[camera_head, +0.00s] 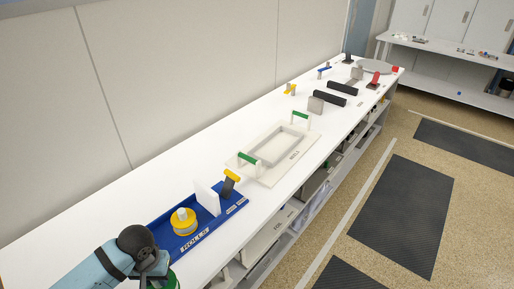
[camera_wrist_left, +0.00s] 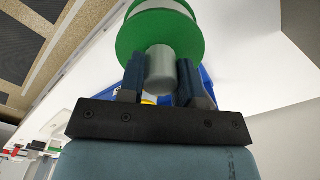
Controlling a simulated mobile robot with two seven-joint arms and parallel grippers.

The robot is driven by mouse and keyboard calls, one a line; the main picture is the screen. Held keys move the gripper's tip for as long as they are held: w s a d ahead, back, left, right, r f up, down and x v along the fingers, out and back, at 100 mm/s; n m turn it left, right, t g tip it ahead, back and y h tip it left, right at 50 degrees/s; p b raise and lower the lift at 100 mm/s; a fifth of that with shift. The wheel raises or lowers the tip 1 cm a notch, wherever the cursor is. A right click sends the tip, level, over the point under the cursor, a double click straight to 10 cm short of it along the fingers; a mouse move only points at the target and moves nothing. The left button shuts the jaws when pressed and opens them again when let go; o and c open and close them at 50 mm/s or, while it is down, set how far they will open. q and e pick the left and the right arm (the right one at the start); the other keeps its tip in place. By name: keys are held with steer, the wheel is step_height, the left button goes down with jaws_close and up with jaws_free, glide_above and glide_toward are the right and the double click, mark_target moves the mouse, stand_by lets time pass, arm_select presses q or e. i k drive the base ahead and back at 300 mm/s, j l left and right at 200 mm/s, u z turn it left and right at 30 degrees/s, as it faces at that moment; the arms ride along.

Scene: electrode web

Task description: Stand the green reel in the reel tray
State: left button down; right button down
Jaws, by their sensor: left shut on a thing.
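The green reel shows in the left wrist view (camera_wrist_left: 150,38), with green flanges, a pale wound band and a grey hub stub. My left gripper (camera_wrist_left: 160,82) is shut on the stub, one dark finger on each side. In the head view the reel (camera_head: 172,281) is mostly hidden by my gripper (camera_head: 155,276) at the bottom edge. A blue tray (camera_head: 215,222) lies just beyond, with a yellow reel (camera_head: 184,222) standing in it near its front end. Its label is too small to read surely. My right gripper is not in view.
In the blue tray are a white upright plate (camera_head: 206,198) and a dark, yellow-topped piece (camera_head: 229,183). Farther along the white bench (camera_head: 110,205) lies a cream tray (camera_head: 273,170) with green handles. Black bars (camera_head: 329,98) and small parts lie beyond. A wall borders the bench's left side.

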mark_target(277, 147)
steer(key=i+l, duration=0.1)
steer(key=l, duration=0.2)
steer(key=i+l, duration=0.1)
steer(key=l, duration=0.2)
steer(key=i+l, duration=0.1)
steer(key=l, duration=0.2)
steer(key=i+l, duration=0.25)
steer(key=l, duration=0.15)
steer(key=i+l, duration=0.25)
steer(key=l, duration=0.2)
steer(key=i+l, duration=0.3)
steer(key=i, duration=0.15)
steer(key=i+l, duration=0.25)
steer(key=i, duration=0.25)
